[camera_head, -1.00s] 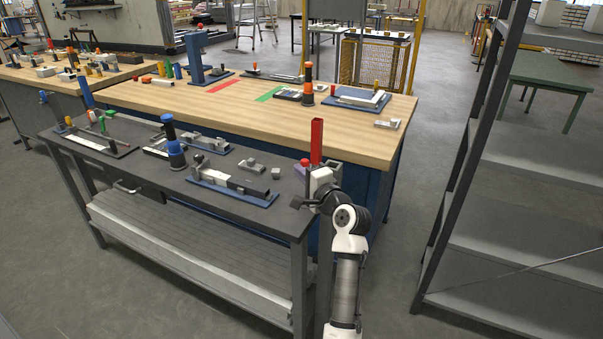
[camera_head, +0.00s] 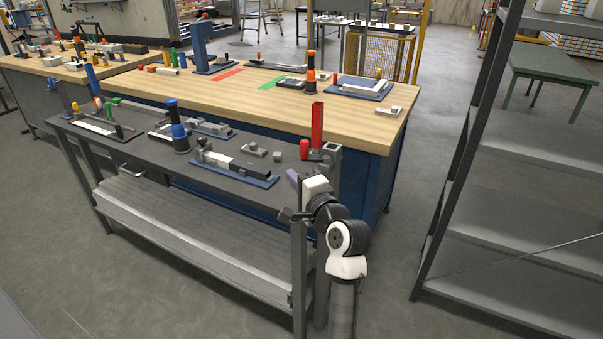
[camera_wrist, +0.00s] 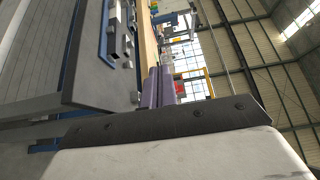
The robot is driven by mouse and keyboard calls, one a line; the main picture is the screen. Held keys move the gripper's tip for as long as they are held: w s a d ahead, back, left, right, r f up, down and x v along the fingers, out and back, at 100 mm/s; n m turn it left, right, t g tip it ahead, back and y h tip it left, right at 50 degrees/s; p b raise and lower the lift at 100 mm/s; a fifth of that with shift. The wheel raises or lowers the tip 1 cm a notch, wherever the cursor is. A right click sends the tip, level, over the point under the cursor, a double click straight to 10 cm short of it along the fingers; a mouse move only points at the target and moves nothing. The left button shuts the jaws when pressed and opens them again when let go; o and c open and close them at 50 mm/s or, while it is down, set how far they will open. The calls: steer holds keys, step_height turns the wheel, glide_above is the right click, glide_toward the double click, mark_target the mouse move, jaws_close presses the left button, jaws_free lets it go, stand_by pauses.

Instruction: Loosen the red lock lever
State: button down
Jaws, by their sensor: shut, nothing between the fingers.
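A tall red upright bar (camera_head: 317,125) stands at the right end of the dark workbench, by a grey bracket (camera_head: 331,158). A short red rounded piece (camera_head: 304,149) stands just left of it. I cannot tell for sure which of the two is the lock lever. My gripper (camera_head: 291,175) is in front of and below them at the bench's right front corner, apart from both as far as I can see. Its two purple fingers lie side by side, shut and empty, in the wrist view (camera_wrist: 158,86). The wrist view shows no red lever clearly.
The dark bench (camera_head: 236,187) carries a blue-based fixture (camera_head: 234,168), a black-and-blue post (camera_head: 178,130) and small grey blocks. A wooden-topped bench (camera_head: 350,120) stands behind. A grey shelf rack (camera_head: 480,225) is at the right, with open floor between.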

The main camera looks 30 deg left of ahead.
steer(key=m+t+h+b, duration=0.1)
steer(key=t+b, duration=0.1)
steer(key=b, duration=1)
glide_toward(305, 149)
steer(key=p+x, duration=0.2)
steer(key=x, duration=0.3)
steer(key=shift+w+a+r+p, duration=0.1)
steer(key=shift+w+p, duration=0.2)
steer(key=shift+w, duration=0.1)
steer(key=shift+w+a, duration=0.35)
steer(key=shift+a, duration=0.1)
steer(key=shift+w+a+r+p, duration=0.2)
steer(key=shift+a+p, duration=0.2)
steer(key=shift+p, duration=0.6)
steer(key=shift+w+a+f, duration=0.15)
steer(key=shift+a+f, duration=0.1)
steer(key=shift+a, duration=0.05)
